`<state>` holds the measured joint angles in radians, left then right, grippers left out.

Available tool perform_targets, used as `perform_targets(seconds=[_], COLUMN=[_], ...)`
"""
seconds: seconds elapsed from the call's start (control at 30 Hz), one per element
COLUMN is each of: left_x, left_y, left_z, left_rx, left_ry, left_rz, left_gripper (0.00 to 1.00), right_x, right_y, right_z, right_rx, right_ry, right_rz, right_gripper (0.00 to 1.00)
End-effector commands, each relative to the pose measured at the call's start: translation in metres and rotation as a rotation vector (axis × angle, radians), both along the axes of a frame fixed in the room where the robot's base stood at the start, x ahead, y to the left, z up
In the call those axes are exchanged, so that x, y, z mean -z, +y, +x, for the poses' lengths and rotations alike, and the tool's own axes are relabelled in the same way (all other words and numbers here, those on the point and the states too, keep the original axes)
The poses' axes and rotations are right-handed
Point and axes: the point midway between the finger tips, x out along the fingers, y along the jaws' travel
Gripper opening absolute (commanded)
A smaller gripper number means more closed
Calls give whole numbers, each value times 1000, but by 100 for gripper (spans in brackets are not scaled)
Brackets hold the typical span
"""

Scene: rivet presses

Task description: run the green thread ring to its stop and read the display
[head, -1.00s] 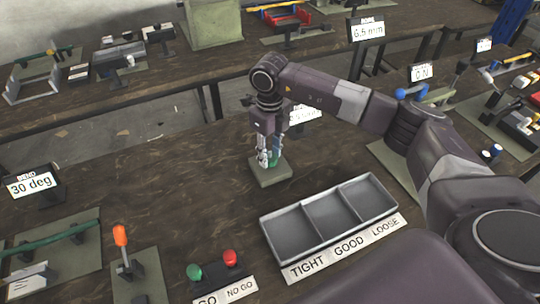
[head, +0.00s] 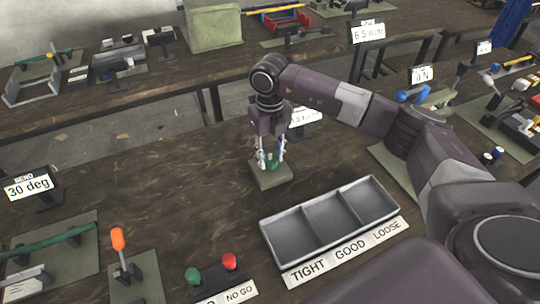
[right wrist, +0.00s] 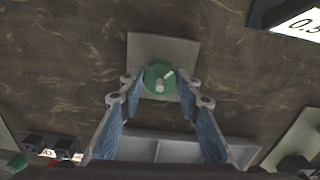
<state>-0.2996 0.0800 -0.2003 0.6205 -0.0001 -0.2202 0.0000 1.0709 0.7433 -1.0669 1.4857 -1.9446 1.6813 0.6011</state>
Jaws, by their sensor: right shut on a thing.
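The green thread ring (head: 272,165) sits over a small grey-green base plate (head: 262,180) on the near bench. My right gripper (head: 270,160) points down and is shut on the ring, one finger on each side. In the right wrist view the ring (right wrist: 159,77) shows from above between the blue finger pads, with pale marks on its top. A display (head: 304,117) stands behind the gripper, partly hidden by it. In the right wrist view the display (right wrist: 298,22) is cut by the frame edge and shows "0.5", the rest out of frame. My left gripper is out of view.
A three-part grey tray (head: 328,238) labelled TIGHT, GOOD, LOOSE stands in front of the base. A green button (head: 193,276) and a red button (head: 229,261) are at front left, near an orange-tipped lever (head: 118,238). A "30 deg" display (head: 29,187) stands at left.

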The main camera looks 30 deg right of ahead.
Motion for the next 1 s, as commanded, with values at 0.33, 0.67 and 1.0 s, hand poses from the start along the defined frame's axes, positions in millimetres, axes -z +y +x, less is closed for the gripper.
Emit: perform_targets(seconds=[0.33, 0.67, 1.0], left_x=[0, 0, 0], left_y=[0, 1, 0], left_z=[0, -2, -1], left_rx=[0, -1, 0], left_ry=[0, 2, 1], left_rz=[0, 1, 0], left_gripper=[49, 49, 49], right_x=[-2, -8, -74], right_y=[-1, 0, 0], right_z=[1, 1, 2], right_rx=[0, -1, -1], right_ry=[-5, -4, -7], right_rz=[0, 1, 0], right_gripper=[49, 49, 49])
